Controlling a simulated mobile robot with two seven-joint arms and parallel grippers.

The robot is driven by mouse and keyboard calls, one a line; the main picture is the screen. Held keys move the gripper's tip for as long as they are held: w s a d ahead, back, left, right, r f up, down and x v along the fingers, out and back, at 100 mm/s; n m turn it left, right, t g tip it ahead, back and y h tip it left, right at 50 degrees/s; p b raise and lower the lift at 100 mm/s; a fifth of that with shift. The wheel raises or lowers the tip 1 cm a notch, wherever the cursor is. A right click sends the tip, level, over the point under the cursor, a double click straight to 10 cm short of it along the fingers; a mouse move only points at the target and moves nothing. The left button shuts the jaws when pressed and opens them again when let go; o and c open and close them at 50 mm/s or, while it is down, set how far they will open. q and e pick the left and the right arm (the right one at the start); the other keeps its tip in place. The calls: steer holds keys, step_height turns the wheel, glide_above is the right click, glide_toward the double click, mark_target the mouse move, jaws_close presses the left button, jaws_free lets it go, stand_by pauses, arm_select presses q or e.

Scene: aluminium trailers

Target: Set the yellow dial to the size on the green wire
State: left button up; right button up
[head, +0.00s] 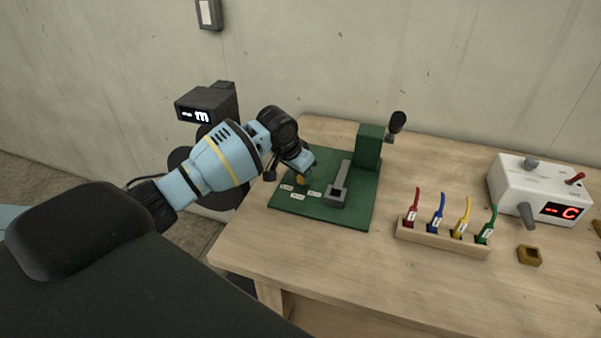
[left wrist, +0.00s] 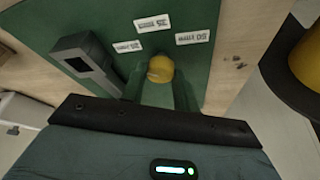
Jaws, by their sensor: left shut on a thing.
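The yellow dial (head: 301,180) sits on the left part of the green base plate (head: 358,209), with small white labels (head: 298,196) in front of it. In the left wrist view the dial (left wrist: 160,69) shows its rounded yellow top at the fingertips, with label plates (left wrist: 195,37) around it. Their print is too small to read surely. My left gripper (head: 301,172) reaches down over the dial and is shut on it. The green wire (head: 489,227) stands at the right end of a wooden rack and carries a white tag that I cannot read. My right gripper is out of view.
Red, blue and yellow wires share the wooden rack (head: 440,243). The green press (head: 369,147) with its black-knobbed lever (head: 397,122) stands behind the plate. A white box with a red display (head: 541,192) and a small brown block (head: 529,255) are at right. The front table is clear.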

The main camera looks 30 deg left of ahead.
arm_select(q)
steer(key=shift+n, duration=0.4)
steer(key=o, duration=1)
steer(key=shift+c, duration=0.2)
steer(key=v, duration=0.7)
steer(key=shift+s+r, duration=0.2)
steer(key=shift+r, duration=0.1)
steer(key=shift+d+f, duration=0.1)
steer(key=shift+d, duration=0.05)
